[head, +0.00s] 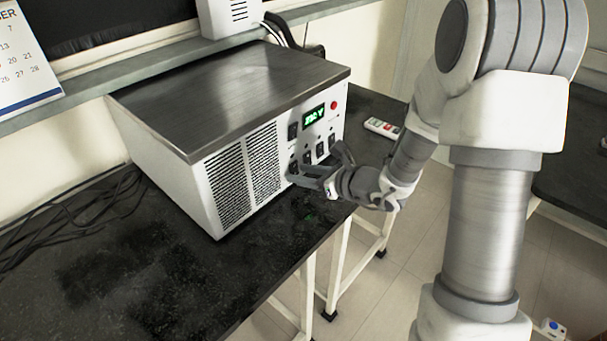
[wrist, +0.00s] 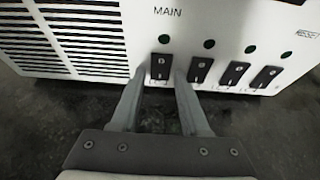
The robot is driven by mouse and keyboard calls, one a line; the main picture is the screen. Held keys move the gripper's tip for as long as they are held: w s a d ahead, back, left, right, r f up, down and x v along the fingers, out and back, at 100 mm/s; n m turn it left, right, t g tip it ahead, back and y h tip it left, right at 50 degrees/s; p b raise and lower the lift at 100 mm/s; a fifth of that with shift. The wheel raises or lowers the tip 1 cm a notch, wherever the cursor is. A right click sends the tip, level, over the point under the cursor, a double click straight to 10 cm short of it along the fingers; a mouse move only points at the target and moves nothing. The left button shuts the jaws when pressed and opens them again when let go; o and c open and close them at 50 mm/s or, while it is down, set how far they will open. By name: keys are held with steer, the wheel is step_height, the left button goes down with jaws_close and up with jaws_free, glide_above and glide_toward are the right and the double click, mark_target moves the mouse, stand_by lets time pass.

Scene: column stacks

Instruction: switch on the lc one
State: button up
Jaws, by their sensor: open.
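A white power unit with a brushed metal top (head: 230,90) stands on the black bench. Its front panel has a lit green display (head: 314,115) and a row of black rocker switches. In the wrist view the row shows a leftmost switch (wrist: 160,67), a second (wrist: 200,70), a third (wrist: 234,74) and a fourth (wrist: 266,77). A dark green, apparently unlit lamp sits above each.
A red button (head: 334,105) sits beside the display. Vent slots (head: 243,175) fill the panel's left part. A small white device with coloured buttons (head: 382,128) lies right of the unit. Black cables (head: 70,215) lie on the left of the bench (head: 170,285); its front is clear.

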jaws_close()
steer(key=f+b, duration=0.1)
steer(key=b, duration=0.2)
steer(key=shift+t+y, duration=0.3)
steer(key=b, duration=0.3)
steer(key=shift+t+y, duration=0.4)
steer(key=shift+b, duration=0.75)
steer(key=shift+r+t+y, duration=0.15)
steer(key=shift+t+y, duration=0.15)
jaws_free()
